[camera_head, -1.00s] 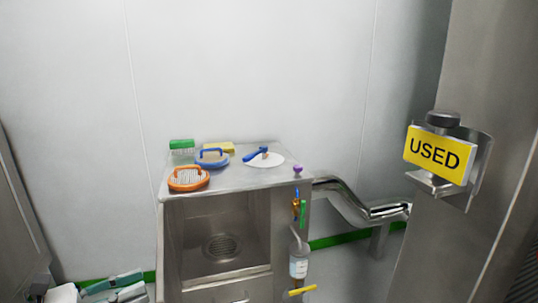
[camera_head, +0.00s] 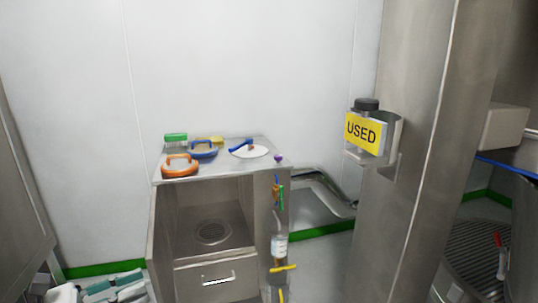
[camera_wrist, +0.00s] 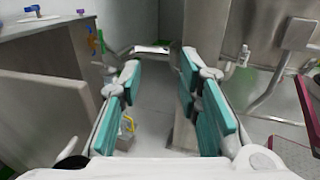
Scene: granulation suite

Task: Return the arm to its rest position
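My gripper (camera_wrist: 160,85) shows in the wrist view with its two teal-padded fingers spread wide apart. Nothing is between them but the view of the floor and equipment beyond. Part of my gripper also shows at the bottom left of the head view (camera_head: 112,287), low and left of the steel sink cabinet (camera_head: 218,240). It is apart from the brushes and other things on the cabinet top.
The cabinet top holds an orange-rimmed brush (camera_head: 180,166), a blue-handled brush (camera_head: 203,149), a green brush (camera_head: 176,139) and a white disc (camera_head: 250,152). A steel column with a yellow USED sign (camera_head: 364,133) stands right. A bent pipe (camera_head: 325,195) runs between them.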

